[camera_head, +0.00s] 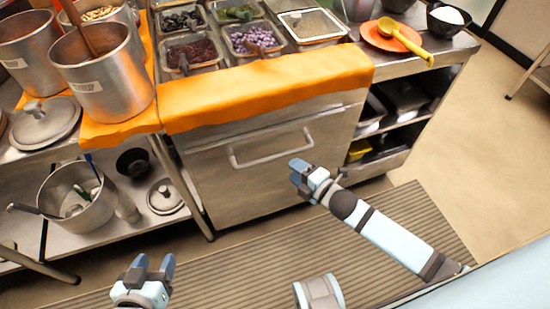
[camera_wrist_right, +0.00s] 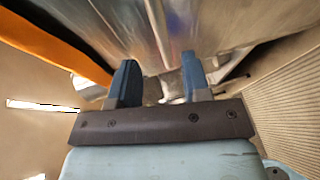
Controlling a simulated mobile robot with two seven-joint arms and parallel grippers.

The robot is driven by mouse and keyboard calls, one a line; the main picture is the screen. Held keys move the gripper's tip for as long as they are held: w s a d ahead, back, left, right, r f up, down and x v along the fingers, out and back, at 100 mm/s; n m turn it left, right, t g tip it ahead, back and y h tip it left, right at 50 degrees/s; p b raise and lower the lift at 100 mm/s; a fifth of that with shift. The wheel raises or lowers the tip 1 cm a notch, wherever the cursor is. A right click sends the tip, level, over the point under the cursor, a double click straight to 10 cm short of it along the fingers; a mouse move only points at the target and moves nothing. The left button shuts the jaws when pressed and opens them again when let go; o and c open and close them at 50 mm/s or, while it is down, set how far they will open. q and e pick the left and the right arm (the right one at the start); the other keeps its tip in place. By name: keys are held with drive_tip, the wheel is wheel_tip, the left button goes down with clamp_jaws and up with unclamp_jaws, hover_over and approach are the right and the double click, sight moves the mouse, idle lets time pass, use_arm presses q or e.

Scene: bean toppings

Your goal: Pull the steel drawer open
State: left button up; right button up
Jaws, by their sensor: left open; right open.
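The steel drawer (camera_head: 250,182) is shut in the front of the counter, below an orange cloth. Its bar handle (camera_head: 262,157) runs across the upper part of the front. My right gripper (camera_head: 297,170) is open in front of the drawer, near the right end of the handle. In the right wrist view my right gripper (camera_wrist_right: 158,85) shows both fingers apart with nothing between them, and the handle (camera_wrist_right: 158,30) passes beyond the fingers. I cannot tell whether they touch. My left gripper (camera_head: 152,268) is open and empty, low at the left, away from the drawer.
The orange cloth (camera_head: 265,88) hangs over the counter edge above the drawer. Topping trays stand on top. Steel pots (camera_head: 100,75) stand at the left, with a lower shelf (camera_head: 120,215) below. Open shelves (camera_head: 400,105) are right of the drawer. A ribbed mat (camera_head: 400,220) covers the floor in front.

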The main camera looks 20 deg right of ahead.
sight(276, 155)
drive_tip(key=b+x, duration=0.1)
drive_tip(key=x, duration=0.8)
drive_tip(key=shift+s, duration=0.1)
clamp_jaws()
